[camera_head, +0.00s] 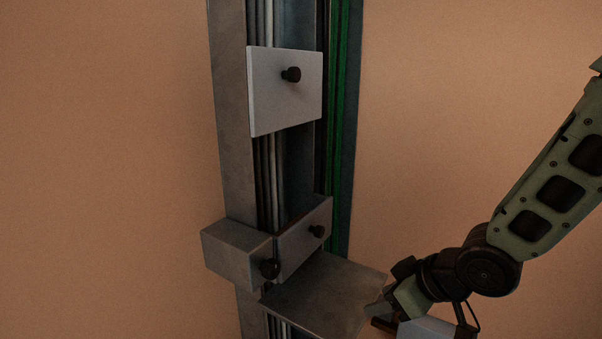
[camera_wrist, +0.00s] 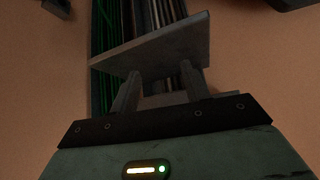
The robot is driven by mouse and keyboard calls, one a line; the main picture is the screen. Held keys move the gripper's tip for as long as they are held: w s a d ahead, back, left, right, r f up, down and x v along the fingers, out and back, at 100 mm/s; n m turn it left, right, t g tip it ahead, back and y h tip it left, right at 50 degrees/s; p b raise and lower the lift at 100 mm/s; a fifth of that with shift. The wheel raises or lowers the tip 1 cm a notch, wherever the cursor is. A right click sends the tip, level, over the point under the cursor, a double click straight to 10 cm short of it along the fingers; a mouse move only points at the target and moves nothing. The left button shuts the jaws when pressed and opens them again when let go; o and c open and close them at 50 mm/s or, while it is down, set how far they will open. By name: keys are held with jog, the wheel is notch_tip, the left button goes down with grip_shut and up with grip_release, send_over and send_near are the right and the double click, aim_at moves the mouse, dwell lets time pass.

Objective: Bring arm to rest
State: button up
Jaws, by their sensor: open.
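My arm reaches in from the right in the head view. My gripper (camera_head: 380,312) is low in that view, beside the right edge of a flat grey shelf plate (camera_head: 325,295) on the gantry column. In the wrist view my gripper (camera_wrist: 158,88) has its two fingers apart, with nothing seen held between them. The shelf plate (camera_wrist: 155,48) lies just beyond the fingertips there. I cannot tell whether the fingers touch it.
The upright grey column (camera_head: 235,120) carries an upper plate (camera_head: 285,95) with a dark knob, and a lower block (camera_head: 235,252) and bracket (camera_head: 305,235) with dark knobs. A green strip (camera_head: 338,100) runs along it. The space left of the column looks clear.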

jog(key=s+r+g+h, duration=0.2)
jog(key=s+r+g, duration=0.1)
jog(key=s, duration=0.7)
jog(key=s+a+r+m+g+h, duration=0.1)
jog(key=s+r+g+h, duration=0.1)
jog(key=s, duration=0.9)
jog(key=shift+a+r+g+h, duration=0.15)
jog(key=shift+r+g+h, duration=0.25)
jog(key=shift+r+h, duration=0.1)
dwell(0.8)
